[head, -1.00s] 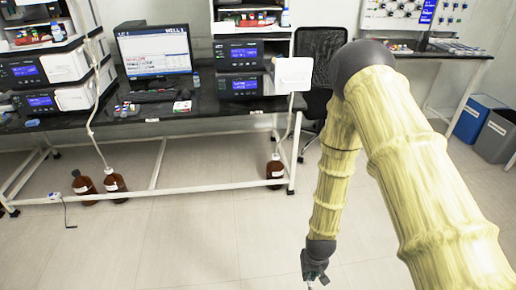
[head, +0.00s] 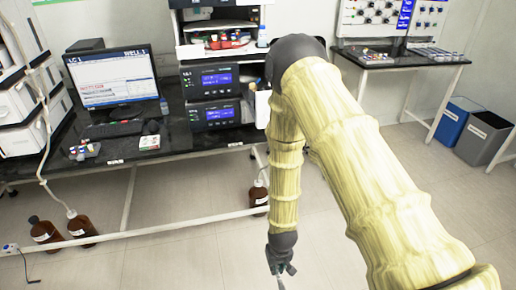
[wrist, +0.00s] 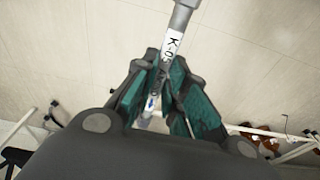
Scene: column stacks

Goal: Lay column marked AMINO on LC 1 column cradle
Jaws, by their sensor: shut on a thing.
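My gripper (head: 282,270) hangs low over the floor in front of the bench, at the bottom of the head view. In the wrist view its green-padded fingers (wrist: 166,95) are shut on a slim grey column (wrist: 180,20). The instrument stack marked LC 1 (head: 210,97) stands on the black bench. A white part (head: 262,107) on its right side is mostly hidden by my arm. I cannot make out the column cradle.
The black bench (head: 120,160) carries a monitor (head: 112,80), a keyboard and small vial racks. Brown bottles (head: 80,228) stand on the floor below. Blue (head: 455,122) and grey bins (head: 484,138) stand at right, near another bench. The floor before the bench is clear.

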